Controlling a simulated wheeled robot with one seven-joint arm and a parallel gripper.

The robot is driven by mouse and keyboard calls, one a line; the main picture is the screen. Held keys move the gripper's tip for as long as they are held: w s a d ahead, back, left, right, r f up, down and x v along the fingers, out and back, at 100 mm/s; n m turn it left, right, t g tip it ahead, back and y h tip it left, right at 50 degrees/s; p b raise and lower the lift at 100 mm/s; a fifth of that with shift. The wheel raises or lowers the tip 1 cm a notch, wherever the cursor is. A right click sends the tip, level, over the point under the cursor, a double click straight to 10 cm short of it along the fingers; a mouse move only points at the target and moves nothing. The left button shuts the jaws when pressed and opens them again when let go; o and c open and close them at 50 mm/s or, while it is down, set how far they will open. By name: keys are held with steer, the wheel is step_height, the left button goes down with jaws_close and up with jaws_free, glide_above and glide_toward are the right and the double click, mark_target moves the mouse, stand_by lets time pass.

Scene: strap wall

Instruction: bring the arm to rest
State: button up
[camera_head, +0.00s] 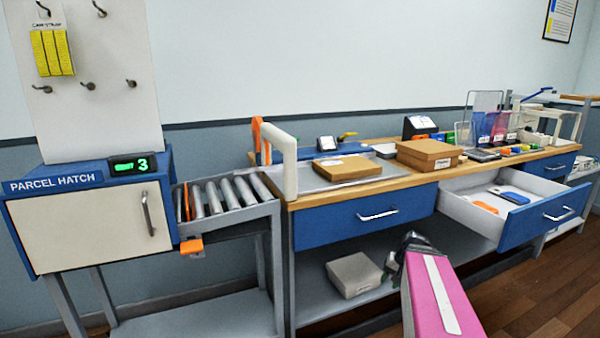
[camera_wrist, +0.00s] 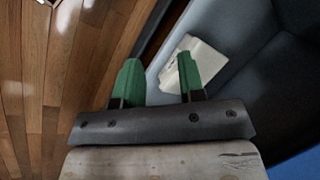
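My arm, with a pink link, reaches in from the bottom right of the head view. My gripper (camera_head: 408,246) is in front of the bench, near its lower shelf and below the drawer fronts. In the wrist view my gripper (camera_wrist: 162,80) shows two green fingers set apart with nothing between them that they touch. A pale box (camera_wrist: 197,62) lies beyond the fingers in that view, apart from them. In the head view the grey-white box (camera_head: 354,274) sits on the lower shelf, left of my gripper.
A bench drawer (camera_head: 465,213) stands open at the right, above and beside my arm, holding an orange and a blue item. The other blue drawer (camera_head: 365,219) is shut. A roller conveyor (camera_head: 222,196) and parcel hatch (camera_head: 88,222) stand left. Wooden floor (camera_head: 545,290) is clear at right.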

steer(key=s+a+f+n+h, duration=0.1)
steer(key=a+n+h, duration=0.1)
steer(key=a, duration=0.4)
steer(key=s+a+f+n+g+h, duration=0.1)
steer(key=s+a+f+n, duration=0.1)
steer(key=a, duration=0.4)
steer(key=shift+s+a+f+h, duration=0.15)
steer(key=shift+s+a+h, duration=0.05)
steer(key=shift+a+h, duration=0.2)
stand_by(0.5)
